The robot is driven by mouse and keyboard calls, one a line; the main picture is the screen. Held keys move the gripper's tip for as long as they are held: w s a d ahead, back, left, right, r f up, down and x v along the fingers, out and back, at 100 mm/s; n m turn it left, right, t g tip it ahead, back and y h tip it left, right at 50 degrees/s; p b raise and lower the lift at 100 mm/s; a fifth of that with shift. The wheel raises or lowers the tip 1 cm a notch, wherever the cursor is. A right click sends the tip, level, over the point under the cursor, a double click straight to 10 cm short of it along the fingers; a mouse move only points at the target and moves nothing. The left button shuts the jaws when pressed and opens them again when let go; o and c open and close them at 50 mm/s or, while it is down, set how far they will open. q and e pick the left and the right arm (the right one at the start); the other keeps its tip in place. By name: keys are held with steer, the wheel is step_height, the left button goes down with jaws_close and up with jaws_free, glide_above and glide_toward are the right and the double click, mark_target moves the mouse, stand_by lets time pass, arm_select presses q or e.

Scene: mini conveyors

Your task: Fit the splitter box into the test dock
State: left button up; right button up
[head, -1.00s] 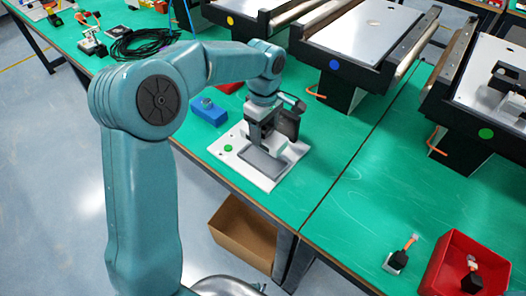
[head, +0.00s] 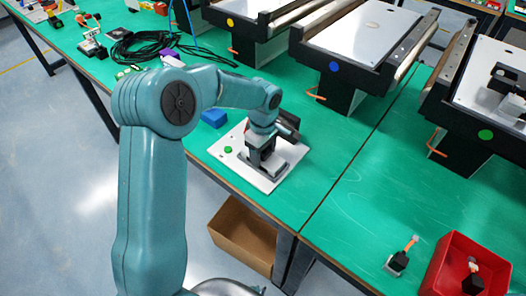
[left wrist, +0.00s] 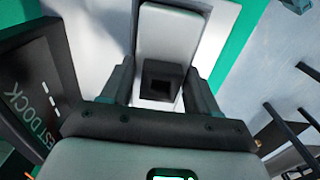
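My left gripper (head: 262,160) points down over the test dock, a white base plate (head: 232,165) with a green button and a dark upright sign. In the left wrist view the sign (left wrist: 35,110) reads "EST DOCK". Between my left fingers (left wrist: 160,90) is the splitter box (left wrist: 168,35), light grey with a black square socket. The fingers flank it closely and look shut on it. In the head view the box (head: 278,163) sits low over the dock's grey pad; the gripper covers much of it. I cannot tell whether it is fully seated. My right gripper is not in view.
A blue block (head: 214,118) stands behind the dock. Conveyors (head: 350,45) stand behind and right. A small plug piece (head: 397,263) and a red bin (head: 470,262) are at the lower right. Black cable (head: 145,45) lies at the back left. The green table right of the dock is clear.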

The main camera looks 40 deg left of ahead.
arm_select(q)
steer(key=o, duration=0.4)
steer(key=shift+c, duration=0.2)
step_height(320, 180, up, 12)
steer(key=shift+r+p, duration=0.2)
steer(key=shift+p, duration=0.1)
steer(key=shift+s+f, duration=0.1)
stand_by(0.3)
